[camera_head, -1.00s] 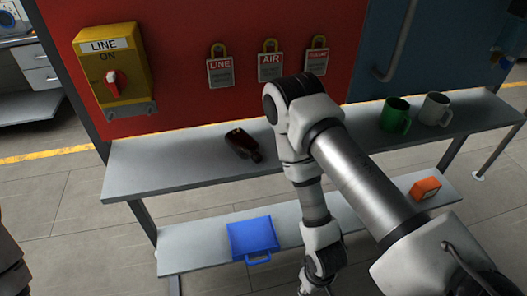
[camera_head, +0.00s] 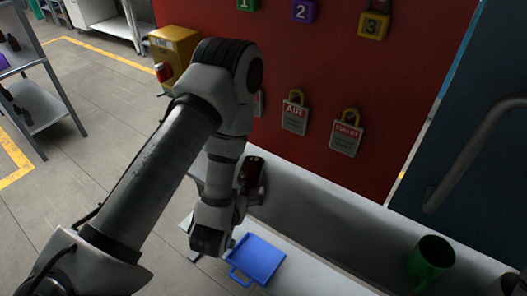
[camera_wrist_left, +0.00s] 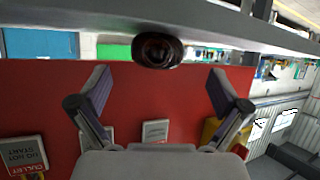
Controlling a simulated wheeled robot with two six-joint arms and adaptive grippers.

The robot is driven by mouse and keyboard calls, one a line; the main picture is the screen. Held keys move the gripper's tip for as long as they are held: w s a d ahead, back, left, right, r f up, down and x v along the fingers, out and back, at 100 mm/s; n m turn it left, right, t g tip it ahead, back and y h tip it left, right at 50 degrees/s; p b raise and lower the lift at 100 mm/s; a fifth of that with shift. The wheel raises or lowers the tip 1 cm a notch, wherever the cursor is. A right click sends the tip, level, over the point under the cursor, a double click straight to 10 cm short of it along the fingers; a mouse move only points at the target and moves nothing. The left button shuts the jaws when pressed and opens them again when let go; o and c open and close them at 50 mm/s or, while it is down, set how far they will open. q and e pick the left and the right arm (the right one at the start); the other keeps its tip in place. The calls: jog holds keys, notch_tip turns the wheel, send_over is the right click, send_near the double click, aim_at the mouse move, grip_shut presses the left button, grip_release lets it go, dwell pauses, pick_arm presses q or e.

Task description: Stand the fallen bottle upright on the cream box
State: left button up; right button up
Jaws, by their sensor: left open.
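The fallen bottle (camera_head: 254,168) is dark brown and lies on the grey upper shelf in the head view, partly hidden by my left arm. My left gripper (camera_head: 243,200) is beside the near side of the bottle, at the shelf's left part. In the left wrist view the bottle (camera_wrist_left: 158,49) shows end-on at the top middle, ahead of the gap between the spread fingers of the left gripper (camera_wrist_left: 160,80). The gripper is open and empty. Whether a finger touches the bottle cannot be told. I see no cream box. My right gripper is out of view.
The grey shelf (camera_head: 320,211) runs along a red panel (camera_head: 350,60) with hanging tags. A green mug (camera_head: 430,258) stands on it at right. A rack with bottles (camera_head: 40,108) stands at far left.

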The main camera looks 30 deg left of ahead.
aim_at(246, 183)
pick_arm(q)
jog(key=b+x, duration=0.3)
jog(key=shift+w+d+r, duration=0.1)
jog(key=shift+w+r, duration=0.15)
jog(key=shift+s+r+t+b, duration=0.35)
jog(key=shift+s+b, duration=0.1)
jog(key=shift+b, duration=0.55)
jog(key=shift+s, duration=0.1)
jog(key=w+f+b, duration=0.1)
jog(key=b, duration=0.2)
jog(key=shift+w+f+b, duration=0.15)
jog(key=shift+w+b, duration=0.25)
jog(key=w+p, duration=0.1)
jog(key=w+a, duration=0.1)
jog(key=shift+w+p, duration=0.3)
jog(key=shift+p, duration=0.05)
jog(key=shift+w+a+f, duration=0.2)
jog(key=shift+w, duration=0.1)
jog(key=c, duration=1.3)
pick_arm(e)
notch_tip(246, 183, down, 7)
